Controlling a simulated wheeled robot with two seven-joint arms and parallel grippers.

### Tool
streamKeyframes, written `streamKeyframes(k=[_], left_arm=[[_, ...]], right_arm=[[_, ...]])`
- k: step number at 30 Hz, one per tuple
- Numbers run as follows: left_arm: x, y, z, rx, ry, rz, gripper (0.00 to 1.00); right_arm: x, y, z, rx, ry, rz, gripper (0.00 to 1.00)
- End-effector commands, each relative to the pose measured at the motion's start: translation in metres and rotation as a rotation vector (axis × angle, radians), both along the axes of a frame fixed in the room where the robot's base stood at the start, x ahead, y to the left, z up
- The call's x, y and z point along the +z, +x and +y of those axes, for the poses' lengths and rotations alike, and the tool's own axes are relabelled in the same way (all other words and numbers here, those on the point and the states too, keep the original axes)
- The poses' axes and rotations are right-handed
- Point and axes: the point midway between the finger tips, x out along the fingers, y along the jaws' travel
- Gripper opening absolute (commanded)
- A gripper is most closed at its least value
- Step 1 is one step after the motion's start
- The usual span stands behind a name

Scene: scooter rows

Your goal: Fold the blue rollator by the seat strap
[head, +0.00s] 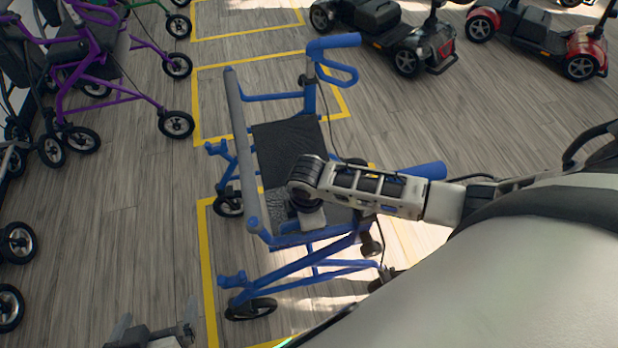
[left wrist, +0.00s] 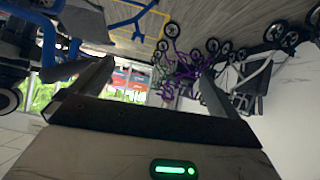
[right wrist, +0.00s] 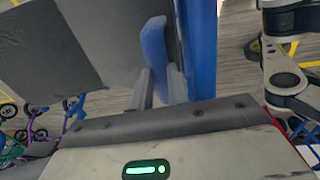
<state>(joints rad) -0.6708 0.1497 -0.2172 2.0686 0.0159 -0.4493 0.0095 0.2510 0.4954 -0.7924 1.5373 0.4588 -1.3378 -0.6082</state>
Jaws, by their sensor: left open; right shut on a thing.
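The blue rollator (head: 322,91) stands in the middle of the head view with its dark seat (head: 282,146) spread flat between the side frames. My right arm reaches over it from the right. The right gripper (head: 312,220) is down at the seat, its fingertips hidden by the wrist in the head view. In the right wrist view the right gripper (right wrist: 158,88) is shut on a blue strip (right wrist: 153,48), seemingly the seat strap, beside the grey seat. My left gripper (head: 156,320) is open and empty at the bottom left, apart from the rollator; its fingers also show in the left wrist view (left wrist: 155,82).
A purple rollator (head: 88,62) and other walkers stand along the left. Dark (head: 385,25) and red (head: 540,32) scooters stand at the back right. Yellow lines (head: 206,255) mark bays on the wood floor.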

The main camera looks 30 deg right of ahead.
Motion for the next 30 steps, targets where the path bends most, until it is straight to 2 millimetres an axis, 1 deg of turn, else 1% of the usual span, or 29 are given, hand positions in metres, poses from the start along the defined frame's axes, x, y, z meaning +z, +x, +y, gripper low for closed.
streamKeyframes(k=[1, 5, 6, 8, 9, 12, 15, 18, 24, 30], left_arm=[[0.012, -0.001, 0.001, -0.002, 0.007, 0.004, 1.0], [0.017, -0.001, 0.003, -0.001, 0.015, 0.005, 1.0], [0.015, -0.001, 0.004, -0.001, 0.016, 0.004, 1.0], [0.011, 0.0, 0.005, 0.0, 0.018, 0.006, 1.0], [0.008, 0.0, 0.005, 0.001, 0.019, 0.005, 1.0], [-0.001, 0.002, 0.005, 0.003, 0.016, 0.004, 1.0], [-0.008, 0.003, 0.003, 0.005, 0.01, 0.003, 1.0], [-0.01, 0.006, 0.001, 0.004, 0.001, -0.006, 1.0], [-0.017, 0.007, -0.004, 0.008, -0.038, -0.025, 1.0], [-0.026, 0.004, -0.008, 0.015, -0.077, -0.026, 1.0]], right_arm=[[0.028, 0.021, -0.005, -0.008, 0.004, 0.001, 0.0], [0.063, 0.057, -0.015, -0.008, 0.031, 0.09, 0.0], [0.073, 0.069, -0.019, -0.008, 0.04, 0.12, 0.0], [0.085, 0.086, -0.025, -0.006, 0.04, 0.125, 0.0], [0.092, 0.098, -0.028, -0.005, 0.041, 0.123, 0.0], [0.106, 0.124, -0.036, -0.006, 0.039, 0.122, 0.0], [0.117, 0.145, -0.042, -0.006, 0.038, 0.12, 0.0], [0.125, 0.163, -0.048, -0.007, 0.038, 0.117, 0.0], [0.138, 0.191, -0.057, -0.008, 0.038, 0.118, 0.0], [0.147, 0.212, -0.063, -0.008, 0.038, 0.123, 0.0]])
